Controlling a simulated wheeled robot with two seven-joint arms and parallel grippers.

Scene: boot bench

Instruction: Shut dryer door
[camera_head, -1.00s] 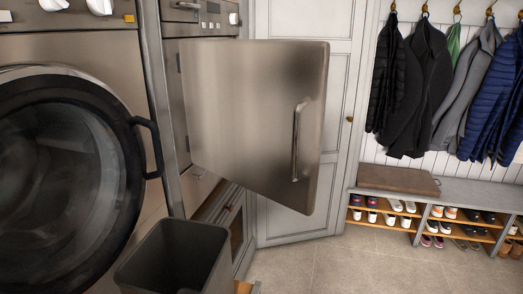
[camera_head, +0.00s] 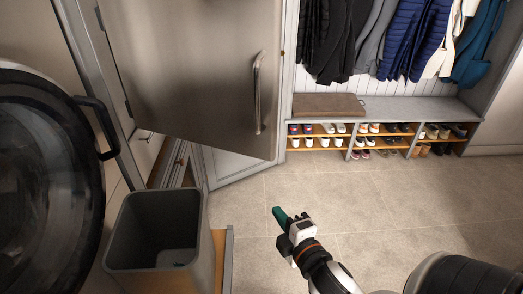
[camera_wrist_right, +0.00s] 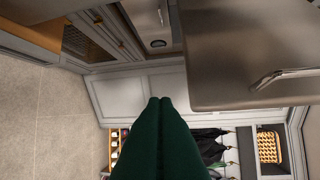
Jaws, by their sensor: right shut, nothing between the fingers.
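The dryer door (camera_head: 200,70) is a flat steel panel standing open at the upper middle of the head view. Its vertical bar handle (camera_head: 258,92) is near the right edge. The door (camera_wrist_right: 245,50) and its handle (camera_wrist_right: 285,76) also show at the right of the wrist view. My right gripper (camera_head: 280,215), with green fingers, is over the floor, below and to the right of the door and apart from it. Its fingers (camera_wrist_right: 160,105) are together and empty. My left gripper does not show.
A grey bin (camera_head: 150,232) stands below the door. A round dark-rimmed machine door (camera_head: 50,180) is at the left. A bench (camera_head: 410,108) with a shoe rack and hanging coats is at the back. The floor (camera_head: 370,195) on the right is clear.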

